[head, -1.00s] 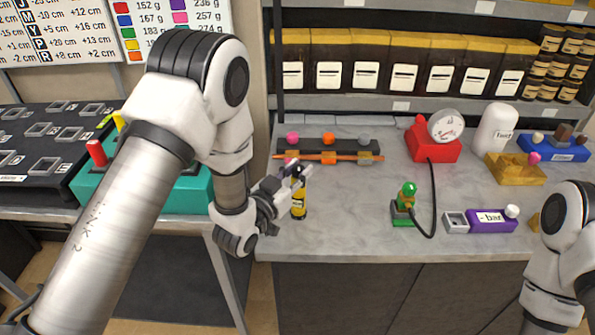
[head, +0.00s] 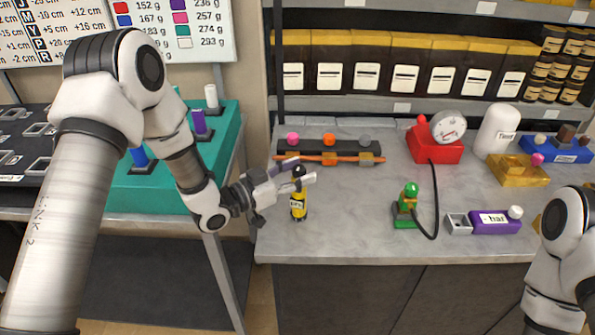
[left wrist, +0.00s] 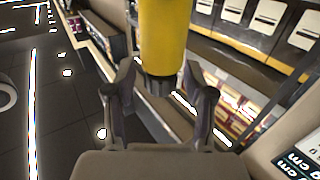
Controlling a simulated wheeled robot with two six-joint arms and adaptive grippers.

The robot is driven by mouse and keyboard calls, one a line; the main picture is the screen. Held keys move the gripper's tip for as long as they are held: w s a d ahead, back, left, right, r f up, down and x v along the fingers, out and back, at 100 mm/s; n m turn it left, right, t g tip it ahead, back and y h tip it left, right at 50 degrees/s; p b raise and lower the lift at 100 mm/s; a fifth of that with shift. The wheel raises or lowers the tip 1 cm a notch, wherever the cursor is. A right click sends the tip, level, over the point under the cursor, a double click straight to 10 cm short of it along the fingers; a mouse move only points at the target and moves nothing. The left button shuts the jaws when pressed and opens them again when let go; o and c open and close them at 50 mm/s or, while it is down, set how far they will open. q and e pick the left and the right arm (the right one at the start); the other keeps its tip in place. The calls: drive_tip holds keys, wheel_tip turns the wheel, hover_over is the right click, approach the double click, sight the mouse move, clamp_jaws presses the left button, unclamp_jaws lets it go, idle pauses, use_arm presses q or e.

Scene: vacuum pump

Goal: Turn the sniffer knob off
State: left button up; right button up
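A small upright yellow cylinder (head: 298,206) with a black top and a label stands near the front left of the grey bench. The label is too small to read, and I cannot tell if this is the sniffer. My left gripper (head: 300,172) reaches in from the left, its two fingers at the black top. In the left wrist view, the yellow cylinder (left wrist: 165,38) and its dark end lie between the spread fingertips (left wrist: 160,78). I cannot tell whether they touch it. My right arm shows at the right edge, its gripper out of view.
A rack with an orange rod (head: 325,158) lies behind the cylinder. A green fitting (head: 408,205) with a black hose runs to a red gauge (head: 437,148). A purple labelled block (head: 492,222) is at right. A teal box (head: 222,145) stands left across a gap.

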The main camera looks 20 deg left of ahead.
use_arm(q)
drive_tip(key=v, duration=1.2)
idle(0.3)
